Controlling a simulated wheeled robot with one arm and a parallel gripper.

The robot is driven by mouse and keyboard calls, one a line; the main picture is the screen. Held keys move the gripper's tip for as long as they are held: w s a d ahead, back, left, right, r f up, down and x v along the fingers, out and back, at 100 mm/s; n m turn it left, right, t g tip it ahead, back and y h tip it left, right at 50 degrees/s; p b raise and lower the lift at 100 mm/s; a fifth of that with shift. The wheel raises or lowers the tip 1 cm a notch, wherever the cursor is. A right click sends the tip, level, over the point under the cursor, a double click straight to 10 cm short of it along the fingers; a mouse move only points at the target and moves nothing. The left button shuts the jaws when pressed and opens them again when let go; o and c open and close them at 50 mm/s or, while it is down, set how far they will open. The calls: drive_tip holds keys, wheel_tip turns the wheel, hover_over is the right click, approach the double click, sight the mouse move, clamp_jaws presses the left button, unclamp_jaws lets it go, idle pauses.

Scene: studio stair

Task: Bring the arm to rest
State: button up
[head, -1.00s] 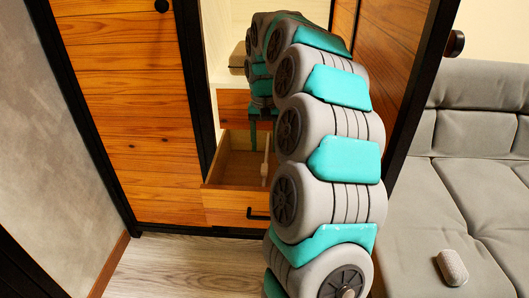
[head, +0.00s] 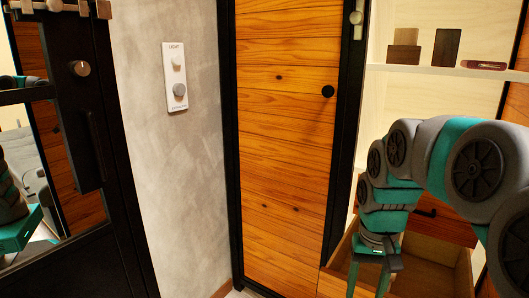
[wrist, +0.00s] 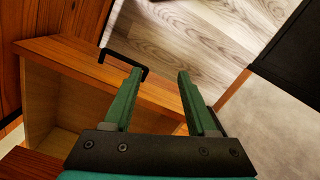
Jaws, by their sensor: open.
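My gripper (head: 368,278) hangs at the lower right of the head view, fingers pointing down at the open wooden drawer (head: 432,262). In the wrist view my gripper (wrist: 160,76) has its two green fingers apart, with nothing between them. The drawer's front board (wrist: 75,58) and its black handle (wrist: 124,63) lie beyond and below the fingers. My arm bends over from the right edge of the head view. Whether the fingers touch the drawer cannot be told.
A shelf (head: 450,72) above the drawer holds several small items. An orange wooden door (head: 285,130) with a black knob stands left of it. A wall panel (head: 175,78) with two knobs and a black-framed mirror (head: 25,170) are further left. Wood floor (wrist: 200,35) shows past the drawer.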

drive_tip(key=s+a+f+n, duration=0.1)
drive_tip(key=s+a+f, duration=0.1)
drive_tip(key=s, duration=0.8)
drive_tip(key=s+a+f+n+g, duration=0.1)
drive_tip(key=s+a+f, duration=0.2)
drive_tip(key=s, duration=0.8)
drive_tip(key=shift+f, duration=0.75)
